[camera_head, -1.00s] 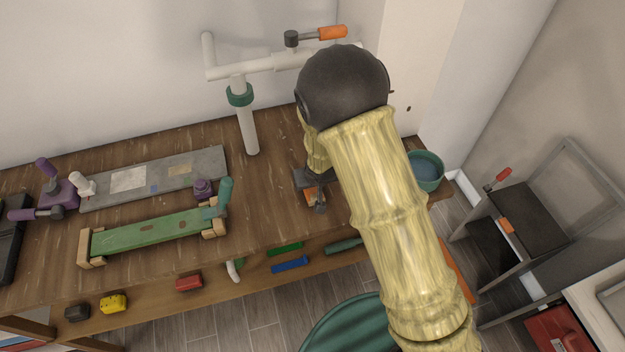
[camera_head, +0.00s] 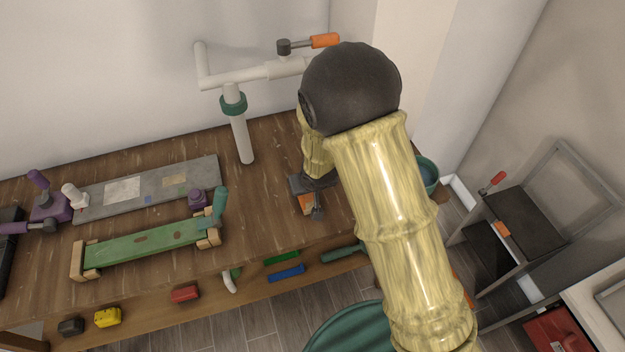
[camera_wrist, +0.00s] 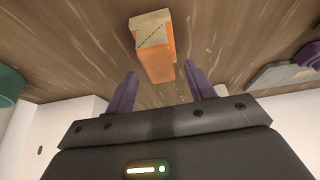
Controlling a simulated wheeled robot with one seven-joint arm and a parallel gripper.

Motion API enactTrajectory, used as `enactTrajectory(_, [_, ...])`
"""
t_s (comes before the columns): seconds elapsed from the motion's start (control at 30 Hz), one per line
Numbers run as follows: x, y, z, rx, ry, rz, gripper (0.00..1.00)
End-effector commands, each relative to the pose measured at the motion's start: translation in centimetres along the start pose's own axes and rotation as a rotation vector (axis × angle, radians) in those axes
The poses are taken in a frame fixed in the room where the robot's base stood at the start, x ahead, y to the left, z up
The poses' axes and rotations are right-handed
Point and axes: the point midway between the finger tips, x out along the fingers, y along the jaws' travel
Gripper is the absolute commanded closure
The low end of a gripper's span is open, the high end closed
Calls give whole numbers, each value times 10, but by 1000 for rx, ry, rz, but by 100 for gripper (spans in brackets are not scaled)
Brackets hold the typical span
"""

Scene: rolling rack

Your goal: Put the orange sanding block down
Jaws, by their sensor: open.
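The orange sanding block (camera_wrist: 158,65), with a pale, lettered end, rests on the brown wooden workbench (camera_wrist: 70,60) in the wrist view. My gripper (camera_wrist: 161,76) is open; its two purple fingers are spread, with a gap showing on each side of the block's near end. The fingers do not appear to touch the block. In the head view, a small orange part of the block (camera_head: 306,204) shows just below my gripper (camera_head: 314,190), near the bench's front edge. My arm hides part of the bench there.
A green clamp-ended board (camera_head: 145,246) and a grey slab (camera_head: 165,185) lie to the left on the bench. A white pipe stand (camera_head: 240,135) rises behind. A teal bowl (camera_head: 428,175) is to the right. A lower shelf holds several coloured items.

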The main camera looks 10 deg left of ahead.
Motion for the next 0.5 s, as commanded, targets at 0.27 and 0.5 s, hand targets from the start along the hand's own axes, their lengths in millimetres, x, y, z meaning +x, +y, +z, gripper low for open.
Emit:
enactTrajectory(0.27, [-40, 0, 0, 1, 4, -1, 46])
enactTrajectory(0.5, [-74, 0, -1, 1, 3, -1, 46])
